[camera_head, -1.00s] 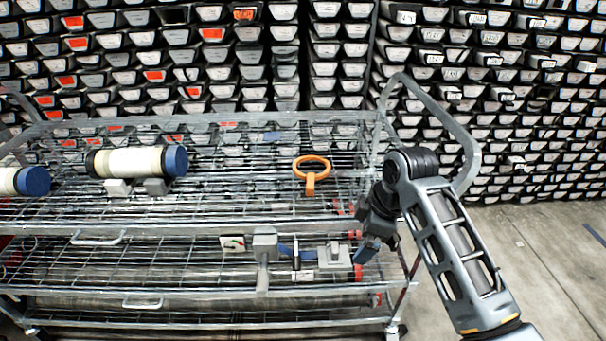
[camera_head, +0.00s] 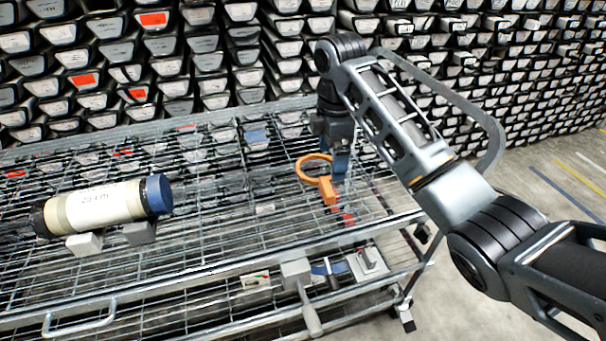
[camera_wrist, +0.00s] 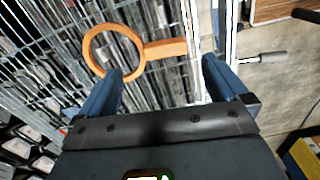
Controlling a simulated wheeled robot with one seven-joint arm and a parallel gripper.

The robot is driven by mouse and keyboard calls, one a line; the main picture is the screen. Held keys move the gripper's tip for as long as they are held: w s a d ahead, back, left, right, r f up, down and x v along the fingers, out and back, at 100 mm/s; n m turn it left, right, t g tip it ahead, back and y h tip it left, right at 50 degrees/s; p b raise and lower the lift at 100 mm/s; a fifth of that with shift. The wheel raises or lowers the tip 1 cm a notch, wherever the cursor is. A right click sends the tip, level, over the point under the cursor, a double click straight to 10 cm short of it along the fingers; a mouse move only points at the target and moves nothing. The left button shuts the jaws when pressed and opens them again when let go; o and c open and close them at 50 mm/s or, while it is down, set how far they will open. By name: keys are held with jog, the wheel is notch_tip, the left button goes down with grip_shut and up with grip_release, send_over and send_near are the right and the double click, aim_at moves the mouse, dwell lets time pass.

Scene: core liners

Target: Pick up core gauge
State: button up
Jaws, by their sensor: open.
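The core gauge (camera_head: 328,191) is an orange ring with a short, thick handle. It is at the right part of the cart's wire top shelf (camera_head: 230,215). In the wrist view the gauge (camera_wrist: 165,48) has its ring at the left and its handle pointing right. My gripper (camera_head: 340,165) is beside the gauge in the head view, with its blue fingers pointing down. In the wrist view my gripper (camera_wrist: 160,75) is open, and the handle lies just beyond the gap between the two fingertips. The fingers hold nothing. I cannot tell the exact height above the shelf.
A cream core liner with a blue cap (camera_head: 105,205) rests on grey blocks at the shelf's left. A lower shelf holds several small tools (camera_head: 330,270). Racks of core trays (camera_head: 200,60) stand behind.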

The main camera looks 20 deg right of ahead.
aim_at(327, 186)
jog(key=shift+s+a+f+p, duration=0.1)
jog(key=shift+a+f+p, duration=0.05)
jog(key=shift+f, duration=1.1)
jog(key=shift+s+a+f+p, duration=0.1)
jog(key=shift+s+f+p, duration=0.1)
jog(key=shift+f, duration=1.1)
jog(key=shift+s+a+f+p, duration=0.1)
jog(key=shift+a+f+p, duration=0.05)
jog(key=shift+f, duration=1.1)
jog(key=shift+c, duration=0.5)
jog(key=c, duration=1)
